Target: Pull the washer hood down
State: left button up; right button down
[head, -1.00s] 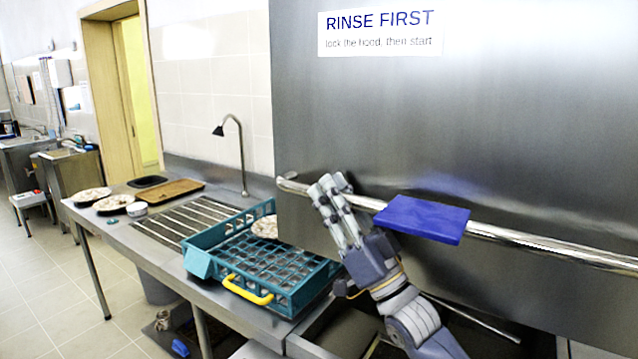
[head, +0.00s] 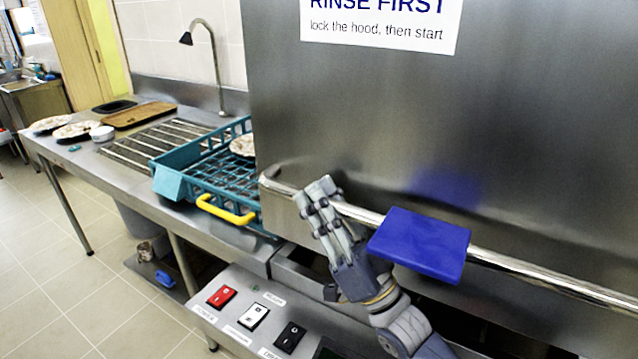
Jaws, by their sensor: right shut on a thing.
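The washer hood (head: 350,110) is a large brushed-steel box filling the right of the head view. A shiny bar handle (head: 540,277) runs across its lower front. My right gripper (head: 322,195) is at the left part of this bar, with its fingers over it, shut on it. A blue block (head: 420,243) sits on the bar just right of my fingers. The hood's lower left edge is low, close to the counter; its right lower edge is hidden by the bar and my arm. My left gripper is not in view.
A teal rack (head: 185,183) with a yellow handle (head: 226,210) holds a dirty plate (head: 243,145) beside the hood's left side. A panel with red (head: 222,296), white (head: 253,316) and black (head: 290,337) switches lies below. Dirty plates (head: 77,131) and a tap (head: 216,65) are further left.

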jog(key=shift+f, duration=0.15)
jog(key=c, duration=1.4)
grip_release()
jog(key=shift+c, duration=0.2)
jog(key=shift+d, duration=0.1)
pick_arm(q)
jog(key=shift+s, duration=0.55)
pick_arm(e)
jog(key=v, duration=0.7)
jog(key=shift+s+d+f, duration=0.1)
jog(key=shift+s+f, duration=0.05)
